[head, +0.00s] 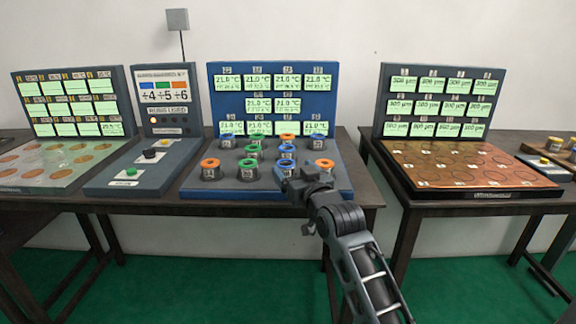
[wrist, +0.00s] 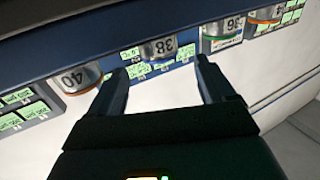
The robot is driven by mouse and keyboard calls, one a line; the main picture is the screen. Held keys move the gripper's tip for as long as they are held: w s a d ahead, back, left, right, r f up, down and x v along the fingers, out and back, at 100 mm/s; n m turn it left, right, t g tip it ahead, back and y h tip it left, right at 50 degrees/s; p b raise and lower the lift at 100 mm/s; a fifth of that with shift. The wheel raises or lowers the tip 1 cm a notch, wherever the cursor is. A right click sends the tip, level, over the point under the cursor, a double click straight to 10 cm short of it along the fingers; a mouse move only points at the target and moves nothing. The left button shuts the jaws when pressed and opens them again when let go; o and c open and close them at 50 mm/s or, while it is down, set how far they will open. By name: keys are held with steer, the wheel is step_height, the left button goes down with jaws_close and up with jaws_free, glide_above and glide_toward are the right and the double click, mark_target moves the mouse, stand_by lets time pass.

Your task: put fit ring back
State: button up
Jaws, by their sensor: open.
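Coloured rings sit around labelled cylinders on the blue centre board (head: 345,178). In the front row are an orange ring (head: 210,163), a green ring (head: 248,164), a blue ring (head: 284,163) and another orange ring (head: 325,163). My gripper (head: 300,178) is at the board's front right, partly covering the cylinder with the blue ring. In the wrist view my gripper (wrist: 160,72) is open, with nothing between its fingers. Cylinder 38 (wrist: 160,48) appears upside down beyond the fingertips, cylinder 40 (wrist: 80,78) to its left and cylinder 36 (wrist: 222,32) to its right. I cannot tell which ring is the task's.
Readout panels stand behind the rings. A copper-coloured board (head: 470,165) stands on the separate right table. A gap lies between the two tables.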

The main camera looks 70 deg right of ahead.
steer(key=s+a+f+n+t+y, duration=0.1)
steer(key=s+a+f+n+y, duration=0.15)
steer(key=a, duration=0.55)
steer(key=s+a+f+n+y, duration=0.1)
steer(key=s+a+f+y, duration=0.2)
steer(key=a, duration=0.5)
steer(key=s+a+f+n+t+y, duration=0.1)
steer(key=s+a+f+n, duration=0.2)
steer(key=a, duration=0.5)
steer(key=s+a+n+y, duration=0.2)
steer(key=s+a+y, duration=0.4)
steer(key=s+a, duration=0.9)
steer(key=shift+s+r, duration=0.35)
steer(key=shift+r, duration=0.1)
steer(key=shift+r+n, duration=0.1)
steer(key=shift+n, duration=0.15)
steer(key=shift+r+p, duration=0.6)
steer(key=shift+r, duration=0.05)
